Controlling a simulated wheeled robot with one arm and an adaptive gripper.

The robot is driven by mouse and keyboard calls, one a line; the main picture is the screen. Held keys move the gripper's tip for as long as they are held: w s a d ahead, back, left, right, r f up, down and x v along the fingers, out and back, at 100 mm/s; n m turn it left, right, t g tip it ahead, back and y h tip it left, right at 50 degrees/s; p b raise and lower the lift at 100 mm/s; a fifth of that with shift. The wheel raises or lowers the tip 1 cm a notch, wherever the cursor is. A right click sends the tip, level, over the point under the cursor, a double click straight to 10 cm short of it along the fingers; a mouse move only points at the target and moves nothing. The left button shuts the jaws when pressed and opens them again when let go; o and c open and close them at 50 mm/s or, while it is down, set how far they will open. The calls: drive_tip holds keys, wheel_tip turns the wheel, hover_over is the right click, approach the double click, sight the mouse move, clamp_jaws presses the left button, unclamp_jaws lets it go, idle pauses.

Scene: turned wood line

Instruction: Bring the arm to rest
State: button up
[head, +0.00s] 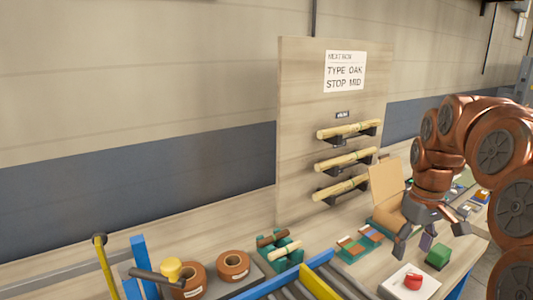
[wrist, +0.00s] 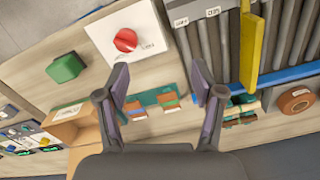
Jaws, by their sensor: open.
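My gripper (head: 431,243) hangs at the right of the head view, above the bench, with its fingers pointing down and spread apart. In the wrist view my gripper (wrist: 160,78) shows two purple-padded fingers wide apart with nothing between them. Below the gap lie the bench top and a green strip (wrist: 153,108) with coloured wood samples. My copper-coloured arm is bent at the right edge of the head view.
A white plate with a red knob (head: 413,281) and a green block (head: 438,256) stand near the gripper. A cardboard box (head: 386,183) is behind it. Turned sticks (head: 345,160) rest on a board's brackets; its sign (head: 345,72) includes "TYPE OAK STOP MID". Rollers (wrist: 236,45) lie alongside.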

drive_tip(key=s+a+p, duration=0.3)
drive_tip(key=s+a, duration=0.9)
drive_tip(key=s, duration=0.1)
drive_tip(key=s+a+f+m+p, duration=0.1)
drive_tip(key=s+f, duration=0.1)
drive_tip(key=s, duration=0.5)
drive_tip(key=s+a+f+m+g+p, duration=0.1)
drive_tip(key=s+a+f, duration=0.1)
drive_tip(key=s, duration=0.6)
drive_tip(key=shift+a+f+m+g, duration=0.3)
drive_tip(key=shift+f+m, duration=0.1)
drive_tip(key=shift+f, duration=0.3)
